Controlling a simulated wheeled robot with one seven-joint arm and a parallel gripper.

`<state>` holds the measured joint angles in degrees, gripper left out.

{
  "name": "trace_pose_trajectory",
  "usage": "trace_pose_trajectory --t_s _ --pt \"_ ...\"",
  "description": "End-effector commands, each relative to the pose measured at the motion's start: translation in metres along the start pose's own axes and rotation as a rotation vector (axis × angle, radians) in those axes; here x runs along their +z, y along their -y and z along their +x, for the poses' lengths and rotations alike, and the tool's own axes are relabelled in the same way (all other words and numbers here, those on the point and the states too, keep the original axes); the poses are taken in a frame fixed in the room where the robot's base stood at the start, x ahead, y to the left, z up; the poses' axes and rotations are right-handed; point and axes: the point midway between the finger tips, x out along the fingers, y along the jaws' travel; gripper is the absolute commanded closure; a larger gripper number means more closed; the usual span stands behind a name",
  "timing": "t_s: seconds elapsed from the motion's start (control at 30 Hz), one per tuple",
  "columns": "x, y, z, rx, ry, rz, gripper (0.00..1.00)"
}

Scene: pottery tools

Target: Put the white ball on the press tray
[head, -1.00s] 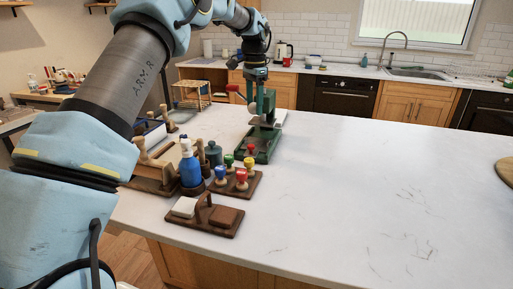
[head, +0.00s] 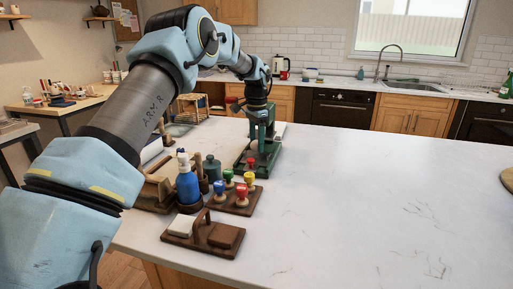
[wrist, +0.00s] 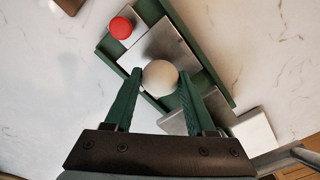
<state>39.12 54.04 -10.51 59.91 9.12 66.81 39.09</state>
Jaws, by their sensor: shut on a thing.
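My gripper (wrist: 158,82) has two green fingers, and in the wrist view they are shut on the white ball (wrist: 160,74). The ball shows over the press tray (wrist: 222,92), a green-rimmed tray with grey metal plates. I cannot tell whether the ball touches a plate. A red knob (wrist: 121,28) shows at one end of the tray in the wrist view.
In front of the press stand stamps with coloured knobs on a wooden board (head: 238,202), a blue bottle (head: 187,182) and a dark green jar (head: 212,168). A wooden holder (head: 205,236) is nearest. The white counter (head: 370,200) to the right is clear.

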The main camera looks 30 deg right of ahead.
Motion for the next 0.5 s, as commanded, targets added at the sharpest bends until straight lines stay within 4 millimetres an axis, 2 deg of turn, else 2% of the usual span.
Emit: trace_pose_trajectory --t_s 0.2,0.5 --pt "0.000 0.000 0.024 0.000 0.001 0.000 1.00" --pt "0.000 0.000 0.028 0.000 0.000 0.000 1.00"
